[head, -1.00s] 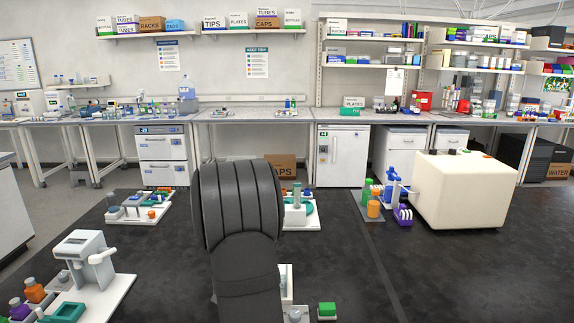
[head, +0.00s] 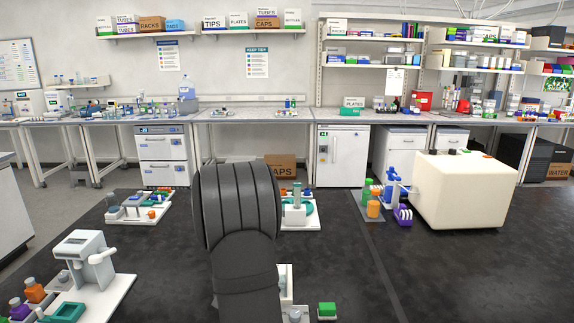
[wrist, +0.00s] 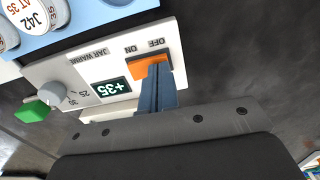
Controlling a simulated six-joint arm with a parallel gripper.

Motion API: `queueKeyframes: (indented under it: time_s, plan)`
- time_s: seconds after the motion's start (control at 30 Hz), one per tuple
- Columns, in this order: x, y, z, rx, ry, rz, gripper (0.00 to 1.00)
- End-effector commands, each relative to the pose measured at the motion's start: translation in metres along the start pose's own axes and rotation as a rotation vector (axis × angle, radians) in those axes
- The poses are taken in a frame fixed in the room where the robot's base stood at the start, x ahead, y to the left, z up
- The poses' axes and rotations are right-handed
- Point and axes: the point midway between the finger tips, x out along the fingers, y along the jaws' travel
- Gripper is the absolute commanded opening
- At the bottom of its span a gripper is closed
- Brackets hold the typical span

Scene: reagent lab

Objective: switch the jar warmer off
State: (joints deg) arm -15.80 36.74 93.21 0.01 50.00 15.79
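In the wrist view the jar warmer (wrist: 84,75) shows its white panel upside down, with a lit +35 display (wrist: 114,87), a grey dial (wrist: 52,94) and an orange rocker switch (wrist: 138,68) marked ON and OFF. My gripper (wrist: 158,72) is shut and empty, its blue-grey fingertips at the switch, covering part of its middle and OFF side. Whether they touch or press it, and which way the switch is tilted, I cannot tell. In the head view my arm hides most of the warmer.
A cream box (head: 465,190) and a small rack with bottles stand to the right.

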Motion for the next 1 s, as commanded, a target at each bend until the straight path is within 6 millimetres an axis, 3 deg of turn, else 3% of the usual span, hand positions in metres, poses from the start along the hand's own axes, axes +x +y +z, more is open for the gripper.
queueKeyframes:
  time_s: [0.27, 1.0]
  plan:
    - [-0.003, 0.000, 0.000, 0.000, 0.000, 0.000, 0.00]
    - [-0.062, 0.000, 0.000, 0.000, 0.001, 0.000, 0.00]
